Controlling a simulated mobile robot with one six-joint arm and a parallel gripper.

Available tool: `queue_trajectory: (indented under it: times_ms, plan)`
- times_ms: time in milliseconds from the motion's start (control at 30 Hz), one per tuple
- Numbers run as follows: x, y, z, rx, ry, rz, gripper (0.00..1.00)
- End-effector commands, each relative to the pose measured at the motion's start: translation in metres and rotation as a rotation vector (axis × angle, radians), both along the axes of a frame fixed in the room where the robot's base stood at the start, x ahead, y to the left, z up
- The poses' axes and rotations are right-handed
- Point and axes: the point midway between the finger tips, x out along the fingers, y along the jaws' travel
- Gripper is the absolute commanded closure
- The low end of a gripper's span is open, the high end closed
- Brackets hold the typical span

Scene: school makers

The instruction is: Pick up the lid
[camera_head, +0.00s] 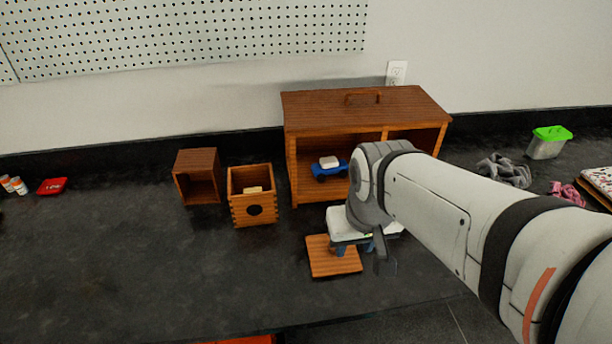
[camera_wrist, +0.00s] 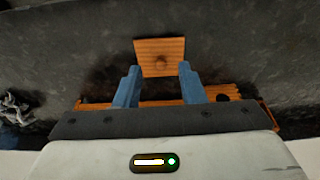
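The lid is a flat, square wooden plate (camera_head: 333,260) lying on the dark worktop in front of the large wooden cabinet. In the wrist view the lid (camera_wrist: 160,48) shows a round knob near its lower edge. My gripper (camera_head: 362,252) is above the lid's right side in the head view and hides part of it. In the wrist view my gripper (camera_wrist: 159,69) is open, its blue fingers apart, with the knob appearing between the fingertips. I see no contact with the lid.
An open wooden box with a dark round hole (camera_head: 238,215) and a smaller wooden box (camera_head: 212,184) stand left. The large cabinet (camera_head: 300,165) behind holds a blue toy car (camera_head: 322,172). A green-lidded container (camera_head: 545,150) and cloths lie right. The worktop's front left is clear.

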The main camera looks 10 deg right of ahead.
Motion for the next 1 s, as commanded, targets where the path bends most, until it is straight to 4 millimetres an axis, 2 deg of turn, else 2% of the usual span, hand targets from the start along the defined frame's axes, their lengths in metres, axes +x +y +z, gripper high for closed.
queue_trajectory:
  times_ms: [67,200,367,467,700,900,1000]
  plan:
    - [0.0,0.0,0.0,0.0,0.0,0.0,0.64]
    - [0.004,0.0,-0.001,0.0,0.008,0.0,0.52]
    - [0.028,-0.005,-0.008,0.001,0.047,-0.008,0.49]
    - [0.053,-0.005,-0.019,0.001,0.085,-0.008,0.49]
    - [0.108,-0.006,-0.063,0.002,0.174,-0.007,0.49]
    - [0.132,-0.007,-0.092,0.003,0.213,-0.007,0.49]
    - [0.136,-0.007,-0.1,0.003,0.222,-0.007,0.49]
